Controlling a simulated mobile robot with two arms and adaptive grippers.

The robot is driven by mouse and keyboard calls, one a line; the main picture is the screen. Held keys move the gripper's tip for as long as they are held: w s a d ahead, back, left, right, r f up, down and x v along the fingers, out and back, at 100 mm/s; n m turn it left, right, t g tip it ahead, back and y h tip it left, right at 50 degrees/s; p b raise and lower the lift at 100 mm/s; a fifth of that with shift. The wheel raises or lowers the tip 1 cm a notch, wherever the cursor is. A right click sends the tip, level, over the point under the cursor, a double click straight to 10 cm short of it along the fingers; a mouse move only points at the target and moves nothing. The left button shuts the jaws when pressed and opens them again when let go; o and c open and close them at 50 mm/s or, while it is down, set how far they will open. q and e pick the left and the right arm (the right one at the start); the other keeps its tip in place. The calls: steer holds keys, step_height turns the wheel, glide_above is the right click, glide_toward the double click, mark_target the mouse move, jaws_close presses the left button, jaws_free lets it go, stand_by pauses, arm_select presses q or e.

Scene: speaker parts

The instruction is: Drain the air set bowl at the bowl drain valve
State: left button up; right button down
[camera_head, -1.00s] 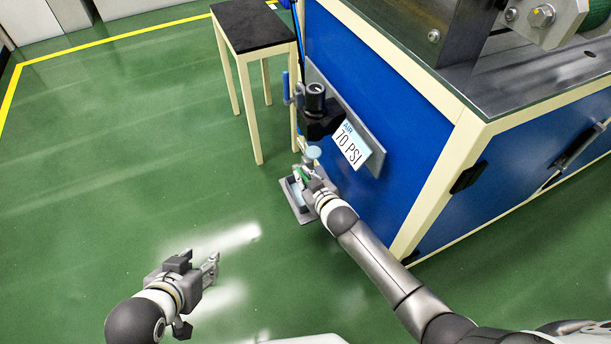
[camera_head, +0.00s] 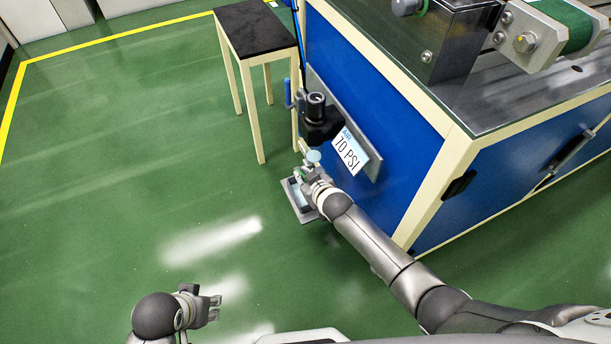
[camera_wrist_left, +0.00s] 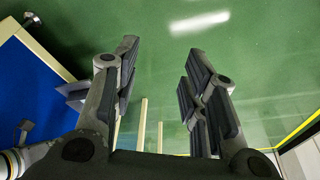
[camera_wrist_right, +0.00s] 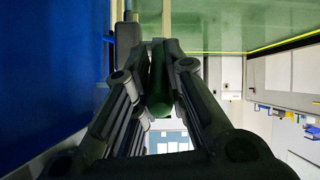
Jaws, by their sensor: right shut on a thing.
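My right gripper (camera_head: 305,172) is just below the air set. In the right wrist view its fingers are shut on a dark green rounded part (camera_wrist_right: 158,85), seemingly the bowl drain valve; the fingers hide much of it. My left gripper (camera_head: 214,307) is over the floor, open and empty in the left wrist view (camera_wrist_left: 158,85).
A grey tray (camera_head: 304,216) stands on the floor under my right gripper, partly hidden by it. A black-topped stool (camera_head: 256,27) stands behind the air set. The blue machine (camera_head: 390,120) bounds the right side. The green floor at left is clear.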

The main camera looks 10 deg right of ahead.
mark_target(301, 173)
steer(key=shift+w+a+r+g+p, duration=0.15)
steer(key=shift+r+g+p, duration=0.3)
steer(key=shift+p, duration=0.55)
steer(key=shift+w+a+r+g+h+p, duration=0.1)
steer(key=shift+w+r+g+h+p, duration=0.35)
steer(key=shift+g+p, duration=0.6)
steer(key=shift+w+r+g+p, duration=0.15)
steer(key=shift+w+g+p, duration=0.15)
steer(key=shift+p, duration=0.1)
arm_select(q)
steer(key=s+f, duration=0.2)
steer(key=f, duration=0.7)
steer(key=s+f+g, duration=0.1)
steer(key=s+f, duration=0.2)
steer(key=f, duration=0.6)
steer(key=shift+a, duration=0.25)
arm_select(e)
steer(key=shift+w+a+r+g+h, duration=0.2)
steer(key=shift+w+g+h, duration=0.05)
steer(key=shift+g, duration=0.35)
arm_select(q)
steer(key=shift+s, duration=0.2)
arm_select(e)
steer(key=c, duration=1.5)
jaws_free()
steer(key=shift+o, duration=0.6)
steer(key=v, duration=1.2)
